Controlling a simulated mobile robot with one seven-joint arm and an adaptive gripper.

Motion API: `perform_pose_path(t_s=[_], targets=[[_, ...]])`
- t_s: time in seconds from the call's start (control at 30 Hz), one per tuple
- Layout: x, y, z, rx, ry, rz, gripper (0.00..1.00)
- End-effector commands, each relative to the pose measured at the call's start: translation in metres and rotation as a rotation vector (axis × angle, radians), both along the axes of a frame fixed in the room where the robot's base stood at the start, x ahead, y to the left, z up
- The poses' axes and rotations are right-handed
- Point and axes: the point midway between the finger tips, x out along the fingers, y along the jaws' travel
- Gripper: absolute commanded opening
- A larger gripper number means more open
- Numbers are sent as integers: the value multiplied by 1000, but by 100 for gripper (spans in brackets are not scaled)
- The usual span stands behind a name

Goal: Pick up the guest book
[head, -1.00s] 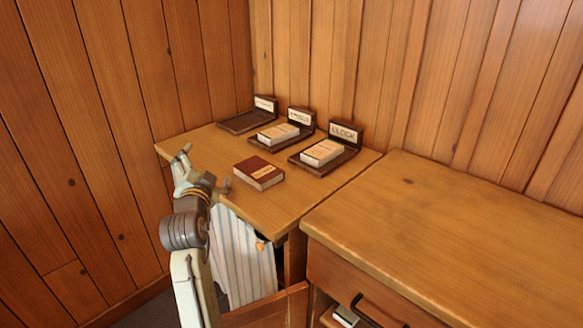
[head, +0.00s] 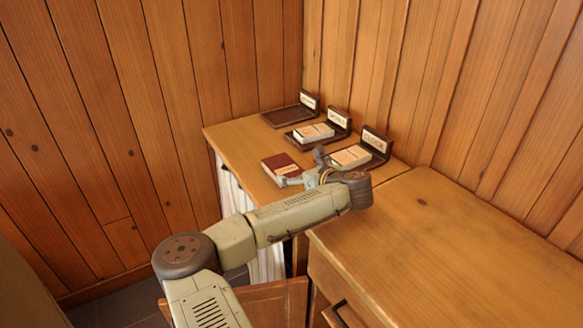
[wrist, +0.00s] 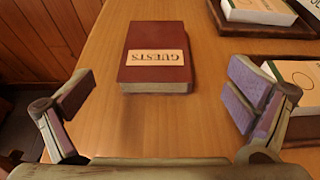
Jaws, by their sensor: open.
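The guest book (head: 280,165) is a dark red book lying flat on the wooden desk (head: 238,130). In the wrist view the guest book (wrist: 154,50) shows a tan label reading "GUESTS", upside down, and its pale page edge faces me. My gripper (wrist: 160,100) is open and empty, its two fingers spread wide on either side of the book's width, just short of its near edge. In the head view my gripper (head: 302,168) is at the book's right side, partly covering its lower right corner.
Dark wooden holders stand along the back: an empty one (head: 283,118), one with a pale book (head: 313,132), and one with another pale book (head: 350,156) close right of my gripper. A higher wooden counter (head: 450,230) is at the right. Wooden walls close the back and left.

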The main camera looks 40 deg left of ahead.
Motion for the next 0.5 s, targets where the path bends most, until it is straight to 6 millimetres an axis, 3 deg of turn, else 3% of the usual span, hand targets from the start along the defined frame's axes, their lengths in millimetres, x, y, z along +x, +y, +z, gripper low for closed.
perform_pose_path(t_s=[0.5], targets=[[17,55,-19,-4,-2,-1,98]])
